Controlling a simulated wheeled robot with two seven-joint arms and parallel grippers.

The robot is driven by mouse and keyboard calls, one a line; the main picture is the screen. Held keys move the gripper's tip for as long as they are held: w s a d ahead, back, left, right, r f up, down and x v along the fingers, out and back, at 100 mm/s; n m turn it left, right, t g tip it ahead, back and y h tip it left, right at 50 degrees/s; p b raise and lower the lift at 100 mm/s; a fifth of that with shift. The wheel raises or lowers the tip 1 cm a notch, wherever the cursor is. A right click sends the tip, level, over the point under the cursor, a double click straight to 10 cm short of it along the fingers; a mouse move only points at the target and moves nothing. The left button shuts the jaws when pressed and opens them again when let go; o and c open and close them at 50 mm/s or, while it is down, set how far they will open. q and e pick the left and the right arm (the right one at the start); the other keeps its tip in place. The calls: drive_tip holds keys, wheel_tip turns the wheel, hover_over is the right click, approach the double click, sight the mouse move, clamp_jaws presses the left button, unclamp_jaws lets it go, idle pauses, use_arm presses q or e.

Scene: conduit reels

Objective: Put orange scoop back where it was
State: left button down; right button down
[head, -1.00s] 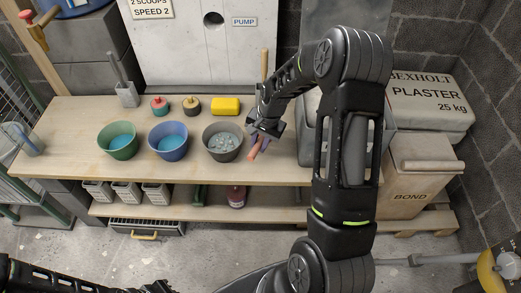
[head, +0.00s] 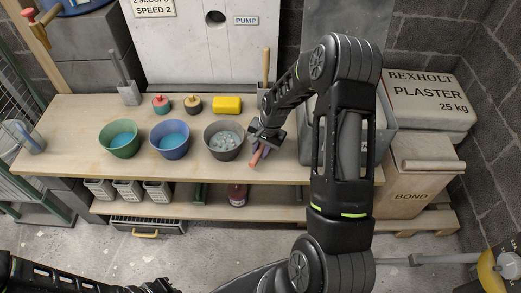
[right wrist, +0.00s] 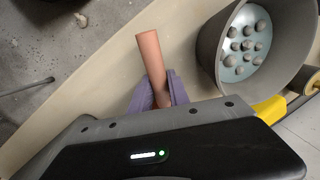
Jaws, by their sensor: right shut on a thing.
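The orange scoop shows only as an orange-pink handle (head: 258,155), just right of the grey bowl near the bench's front. The handle also shows in the right wrist view (right wrist: 150,52), pointing up and away from the jaws. The rest of the scoop is hidden by my gripper. My right gripper (head: 263,144) is shut on the handle; its purple-grey fingers (right wrist: 152,90) sit on both sides of it. My left gripper (head: 155,287) is low at the picture's bottom edge, dark and partly cut off.
The grey bowl (head: 212,151) with grey lumps in bluish liquid stands close left of my right gripper. Blue (head: 157,151) and green (head: 107,150) bowls stand further left. A yellow sponge-like block (head: 227,105) is behind. A grey bin (head: 308,145) is right. The bench's front edge is close.

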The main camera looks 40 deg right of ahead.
drive_tip(key=c, duration=1.2)
unclamp_jaws()
drive_tip(key=shift+f, duration=0.1)
drive_tip(key=shift+c, duration=0.2)
drive_tip(key=v, duration=1.2)
